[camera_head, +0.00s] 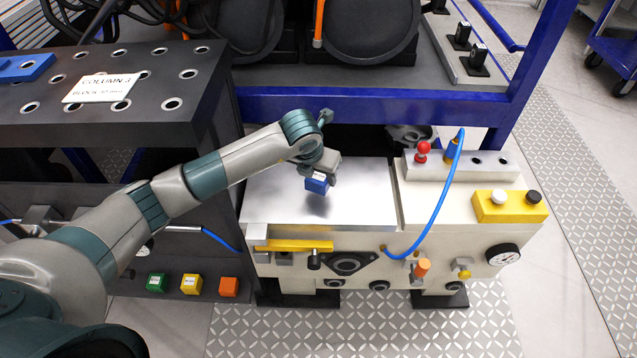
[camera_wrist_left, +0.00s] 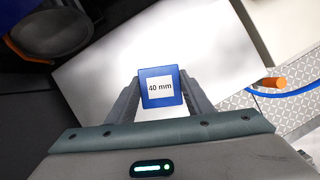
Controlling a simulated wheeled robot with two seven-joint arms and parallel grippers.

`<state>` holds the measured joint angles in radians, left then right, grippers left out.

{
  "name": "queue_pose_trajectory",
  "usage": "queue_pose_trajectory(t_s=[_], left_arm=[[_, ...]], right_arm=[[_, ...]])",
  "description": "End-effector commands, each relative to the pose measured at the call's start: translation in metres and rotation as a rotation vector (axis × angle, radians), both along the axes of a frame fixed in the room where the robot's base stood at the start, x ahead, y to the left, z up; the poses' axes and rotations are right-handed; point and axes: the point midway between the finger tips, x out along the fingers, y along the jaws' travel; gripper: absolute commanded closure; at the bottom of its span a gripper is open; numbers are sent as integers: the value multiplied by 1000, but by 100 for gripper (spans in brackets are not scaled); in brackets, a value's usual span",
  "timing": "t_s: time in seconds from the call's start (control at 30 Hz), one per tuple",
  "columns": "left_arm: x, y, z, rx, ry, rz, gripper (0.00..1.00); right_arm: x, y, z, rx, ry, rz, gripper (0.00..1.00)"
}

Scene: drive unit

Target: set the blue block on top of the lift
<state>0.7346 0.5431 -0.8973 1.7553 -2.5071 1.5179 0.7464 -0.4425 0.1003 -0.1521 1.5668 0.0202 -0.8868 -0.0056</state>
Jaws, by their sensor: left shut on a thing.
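The blue block (camera_head: 317,184) is between the fingers of my left gripper (camera_head: 322,176), over the metal top plate of the lift (camera_head: 360,205). In the left wrist view the blue block (camera_wrist_left: 160,88) shows a white label reading "40 mm", and the left gripper (camera_wrist_left: 160,100) is shut on it from both sides. The lift's bright plate (camera_wrist_left: 100,80) lies behind the block in that view. I cannot tell whether the block touches the plate or hangs just above it. My right gripper is not in view.
A dark rack with a sign (camera_head: 103,88) stands at the left, with green, yellow and orange blocks (camera_head: 192,284) low on its front. Right of the plate are a red knob (camera_head: 422,152), a blue hose (camera_head: 440,205) and a yellow button box (camera_head: 510,206). A blue frame beam (camera_head: 370,106) runs behind.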

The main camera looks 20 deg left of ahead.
Motion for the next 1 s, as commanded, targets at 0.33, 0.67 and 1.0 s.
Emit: queue_pose_trajectory(t_s=[0.33,0.67,1.0], left_arm=[[5,4,-3,-2,-2,1,88],[3,4,-25,-1,2,1,88],[4,3,-43,-2,-2,-1,88]], right_arm=[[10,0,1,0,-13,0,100],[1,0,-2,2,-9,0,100],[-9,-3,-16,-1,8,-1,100]])
